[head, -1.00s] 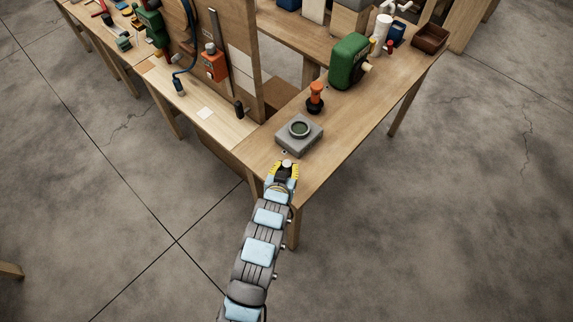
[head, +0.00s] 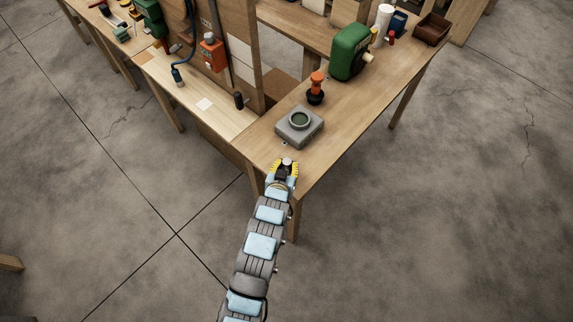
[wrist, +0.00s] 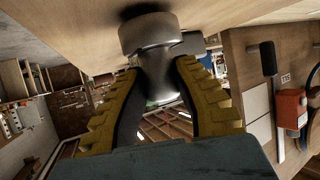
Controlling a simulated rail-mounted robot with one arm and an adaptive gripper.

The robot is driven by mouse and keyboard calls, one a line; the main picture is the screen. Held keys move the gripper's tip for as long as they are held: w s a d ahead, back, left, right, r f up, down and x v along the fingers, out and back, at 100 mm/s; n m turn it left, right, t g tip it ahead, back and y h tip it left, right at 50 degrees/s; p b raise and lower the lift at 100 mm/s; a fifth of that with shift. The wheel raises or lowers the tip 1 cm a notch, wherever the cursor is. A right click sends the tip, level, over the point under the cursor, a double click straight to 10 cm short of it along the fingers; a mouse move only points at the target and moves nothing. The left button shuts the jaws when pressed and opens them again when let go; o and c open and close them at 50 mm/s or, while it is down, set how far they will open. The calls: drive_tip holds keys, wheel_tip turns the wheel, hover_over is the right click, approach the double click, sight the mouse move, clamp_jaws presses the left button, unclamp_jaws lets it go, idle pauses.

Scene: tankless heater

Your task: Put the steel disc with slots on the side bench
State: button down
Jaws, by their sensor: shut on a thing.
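My gripper (head: 285,167) is at the near corner of the wooden bench (head: 340,130). Its yellow-and-black fingers (wrist: 158,75) are shut on a grey steel piece. In the wrist view this steel piece (wrist: 148,36) has a wide round head and a narrower neck between the fingertips. In the head view its top (head: 287,161) is a small pale round spot. Slots cannot be made out. The wood surface is close beside the head in the wrist view; I cannot tell whether they touch.
A grey block with a round opening (head: 299,128) sits on the bench just beyond my gripper. An orange-and-black tool (head: 316,88) and a green machine (head: 350,52) stand farther back. A wooden upright panel (head: 235,50) rises at the left. Bare bench top lies to the right.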

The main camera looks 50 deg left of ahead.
drive_tip(key=shift+f, duration=0.45)
idle(0.3)
drive_tip(key=c, duration=0.8)
unclamp_jaws()
drive_tip(key=shift+c, duration=0.2)
drive_tip(key=v, duration=1.2)
